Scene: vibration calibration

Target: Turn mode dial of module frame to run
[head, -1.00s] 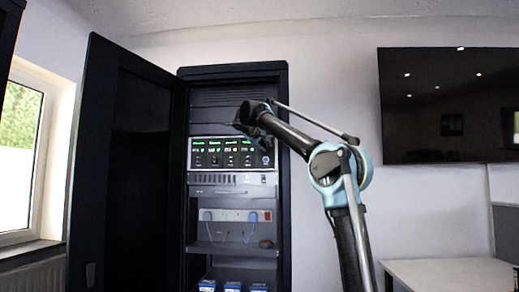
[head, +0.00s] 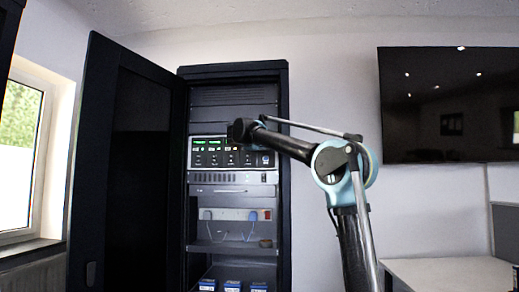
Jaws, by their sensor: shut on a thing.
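The module frame (head: 262,162) is a grey rack unit in the open black cabinet, with a row of modules with small lit green displays (head: 206,142) and dark knobs below them. My gripper (head: 236,136) is at the upper middle of its front and covers part of the right-hand displays. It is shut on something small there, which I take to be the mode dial. The dial and my fingertips are hidden behind the dark wrist, so I cannot read the dial's setting.
The cabinet door (head: 125,160) stands open on the left. Below the frame are a drawer unit (head: 230,191), a power strip (head: 255,215) and a shelf (head: 235,248) with a small brown object (head: 265,243). Blue boxes (head: 232,286) sit lower. A white desk (head: 440,275) is at right.

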